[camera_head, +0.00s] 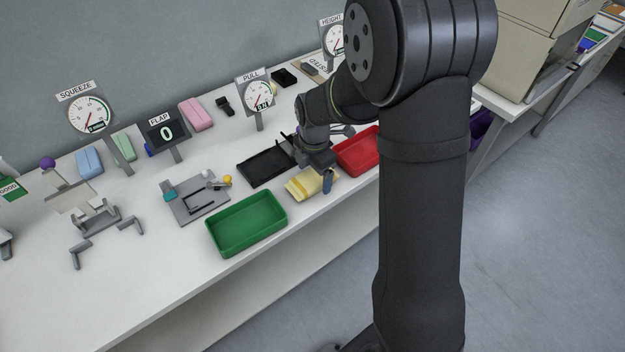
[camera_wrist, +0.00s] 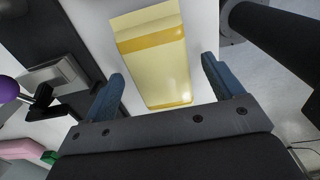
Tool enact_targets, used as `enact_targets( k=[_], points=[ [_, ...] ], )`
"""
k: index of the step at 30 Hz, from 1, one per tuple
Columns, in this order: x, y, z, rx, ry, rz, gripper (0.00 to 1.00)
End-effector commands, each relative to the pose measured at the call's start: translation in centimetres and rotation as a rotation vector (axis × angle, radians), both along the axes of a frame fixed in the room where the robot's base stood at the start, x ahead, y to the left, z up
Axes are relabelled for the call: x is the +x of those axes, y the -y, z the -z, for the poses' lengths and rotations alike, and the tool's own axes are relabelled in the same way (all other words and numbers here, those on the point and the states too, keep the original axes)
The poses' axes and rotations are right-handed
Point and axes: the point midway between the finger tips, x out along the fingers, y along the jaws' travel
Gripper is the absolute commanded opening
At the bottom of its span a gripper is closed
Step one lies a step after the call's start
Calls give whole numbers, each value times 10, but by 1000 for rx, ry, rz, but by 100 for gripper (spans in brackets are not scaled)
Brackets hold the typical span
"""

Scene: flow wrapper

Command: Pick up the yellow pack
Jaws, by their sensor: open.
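The yellow pack (camera_head: 303,187) lies flat on the white table, between the green tray and the red tray. In the wrist view the yellow pack (camera_wrist: 153,55) is pale yellow with darker yellow bands near its ends. My gripper (camera_head: 326,174) is above its right part in the head view and hides some of it. In the wrist view my gripper (camera_wrist: 160,80) is open, with one blue-grey finger on each side of the pack and a gap to both. Whether the fingertips are down at the pack's height, I cannot tell.
A green tray (camera_head: 213,240) stands to the left of the pack, a red tray (camera_head: 345,168) to the right, and a black tray (camera_head: 250,180) behind. A grey fixture plate (camera_head: 190,205) and gauge stands are farther left and back. The table's front edge is close.

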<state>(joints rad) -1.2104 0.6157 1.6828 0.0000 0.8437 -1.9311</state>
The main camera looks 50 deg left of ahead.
Motion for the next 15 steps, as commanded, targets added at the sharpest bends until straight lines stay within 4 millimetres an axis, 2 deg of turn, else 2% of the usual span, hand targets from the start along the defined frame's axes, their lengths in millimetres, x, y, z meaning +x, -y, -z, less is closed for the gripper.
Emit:
enact_targets(
  k=[3,10,15],
  points=[
    [0,0,9,-1,0,0,85],
    [0,0,9,0,0,0,84],
    [0,0,9,0,0,0,50]
  ],
)
